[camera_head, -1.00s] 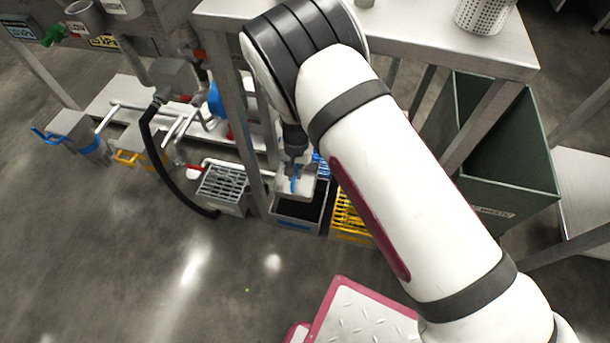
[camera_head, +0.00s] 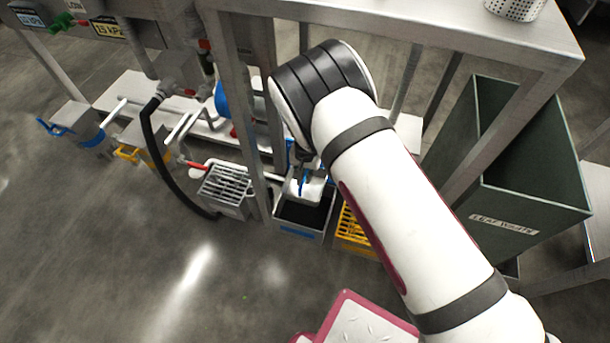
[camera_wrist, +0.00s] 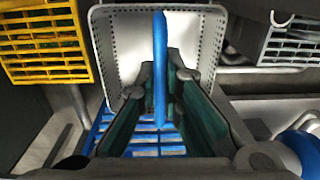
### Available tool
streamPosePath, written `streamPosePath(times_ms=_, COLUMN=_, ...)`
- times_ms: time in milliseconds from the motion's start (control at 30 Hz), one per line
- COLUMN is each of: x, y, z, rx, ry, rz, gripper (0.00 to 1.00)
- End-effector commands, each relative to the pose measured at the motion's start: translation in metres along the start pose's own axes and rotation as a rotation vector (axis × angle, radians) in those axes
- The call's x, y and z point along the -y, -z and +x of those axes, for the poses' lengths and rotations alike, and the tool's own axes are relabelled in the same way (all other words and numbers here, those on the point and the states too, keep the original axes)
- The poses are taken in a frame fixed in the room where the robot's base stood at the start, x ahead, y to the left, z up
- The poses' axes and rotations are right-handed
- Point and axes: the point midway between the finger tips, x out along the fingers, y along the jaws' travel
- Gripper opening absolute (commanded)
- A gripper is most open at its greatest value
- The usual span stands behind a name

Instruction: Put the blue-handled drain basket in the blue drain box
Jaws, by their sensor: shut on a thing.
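My gripper (camera_head: 304,174) is shut on the upright blue handle (camera_wrist: 160,60) of the drain basket. The basket (camera_head: 308,191) is a pale, perforated tub; its wall (camera_wrist: 112,42) shows behind my fingers in the wrist view. In the head view the basket hangs over the back part of the blue drain box (camera_head: 297,231), a grey open box with a blue front label and dark interior. I cannot tell how far its base is above or inside the box. A blue grate (camera_wrist: 152,146) shows below my fingers in the wrist view.
A grey-grated box (camera_head: 226,187) stands left of the blue box, beyond a table leg. A yellow-grated box (camera_head: 353,229) stands right, partly behind my arm. A steel table (camera_head: 440,35) overhangs behind. A green leaf-waste bin (camera_head: 531,195) stands far right. Floor in front is clear.

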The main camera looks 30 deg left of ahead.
Motion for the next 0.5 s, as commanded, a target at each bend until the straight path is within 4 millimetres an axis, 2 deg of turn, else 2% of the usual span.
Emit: streamPosePath(times_ms=500, x=-0.002, y=-0.001, z=0.050, rx=0.001, ry=0.000, rz=0.000, gripper=0.00)
